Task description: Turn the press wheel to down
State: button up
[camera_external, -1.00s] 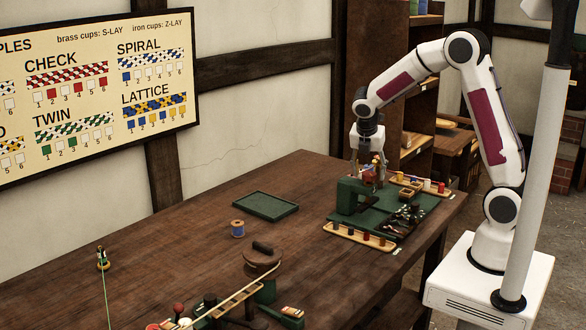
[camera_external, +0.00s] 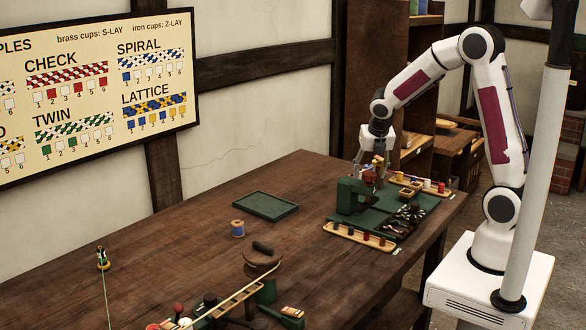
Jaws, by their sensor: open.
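The green press (camera_external: 351,196) stands on a green base at the far right end of the wooden table. Small red and brass-coloured parts (camera_external: 369,177) show at its top; which of them is the wheel, and how it is turned, is too small to tell. My gripper (camera_external: 374,167) is open, points down and is tilted, with its fingers close around or beside these top parts. I cannot tell whether the fingers touch them.
Wooden racks with coloured pegs lie in front of the press (camera_external: 360,237) and behind it (camera_external: 433,186). A dark tray of small parts (camera_external: 404,221) is to its right. An empty green tray (camera_external: 265,206) and a blue spool (camera_external: 237,228) lie left, with bare table around them.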

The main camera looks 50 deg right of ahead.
jog(key=v, duration=0.8)
jog(key=s+a+r+m+y, duration=0.1)
jog(key=s+a+m, duration=0.2)
jog(key=s+m, duration=0.4)
jog(key=s+a+r+m+t+y, duration=0.1)
jog(key=s+a+r+m, duration=0.1)
jog(key=s+m, duration=0.6)
jog(key=s+a+r+m+t+y, duration=0.1)
jog(key=s+a+r+m, duration=0.1)
jog(key=s+m, duration=0.5)
jog(key=shift+s+a+m, duration=0.25)
jog(key=shift+a+m, duration=0.65)
jog(key=shift+m, duration=1.5)
dwell(0.6)
